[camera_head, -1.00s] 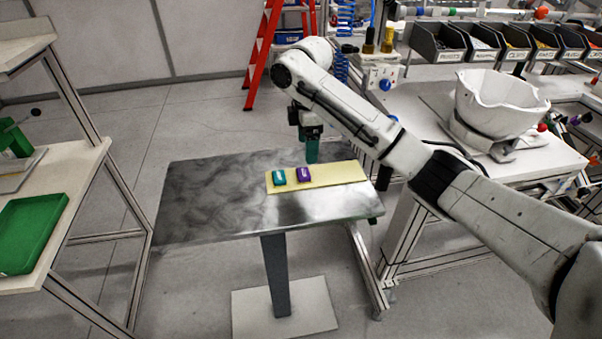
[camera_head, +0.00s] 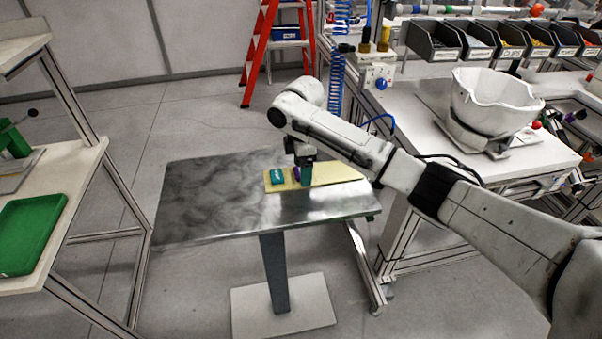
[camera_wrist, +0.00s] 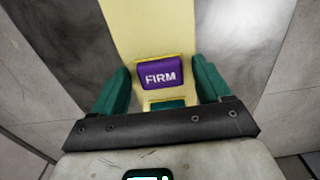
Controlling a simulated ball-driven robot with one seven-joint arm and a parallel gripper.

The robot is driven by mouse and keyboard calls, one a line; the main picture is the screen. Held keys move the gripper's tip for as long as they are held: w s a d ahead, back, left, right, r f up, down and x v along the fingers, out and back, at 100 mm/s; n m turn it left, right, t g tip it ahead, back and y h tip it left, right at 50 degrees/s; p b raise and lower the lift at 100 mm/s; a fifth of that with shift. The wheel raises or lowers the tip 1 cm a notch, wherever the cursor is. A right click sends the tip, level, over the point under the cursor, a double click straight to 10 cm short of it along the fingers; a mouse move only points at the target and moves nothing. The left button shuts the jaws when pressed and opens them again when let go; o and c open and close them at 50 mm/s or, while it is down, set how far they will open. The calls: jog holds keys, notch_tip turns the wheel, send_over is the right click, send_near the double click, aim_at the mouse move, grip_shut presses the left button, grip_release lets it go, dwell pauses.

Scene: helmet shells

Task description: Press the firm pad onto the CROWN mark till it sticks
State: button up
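The firm pad (camera_wrist: 161,73) is purple with the word FIRM on it and lies on a yellow strip (camera_wrist: 148,22). In the wrist view it sits between and slightly beyond the two green fingers of my gripper (camera_wrist: 163,88). The fingers are apart, with gaps at both sides of the pad. In the head view my gripper (camera_head: 306,178) is low over the strip (camera_head: 335,172) and mostly hides the purple pad (camera_head: 296,171). A white helmet shell (camera_head: 494,100) sits on a stand on the right bench. I cannot make out a CROWN mark on it.
A teal pad (camera_head: 277,177) lies on the strip just left of the purple one. The metal table (camera_head: 205,200) is bare to the left. A green tray (camera_head: 30,232) rests on the left shelf. Dark bins (camera_head: 437,42) line the back of the right bench.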

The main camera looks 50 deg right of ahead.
jog(key=c, duration=0.9)
jog(key=shift+r, duration=0.1)
jog(key=shift+c, duration=0.2)
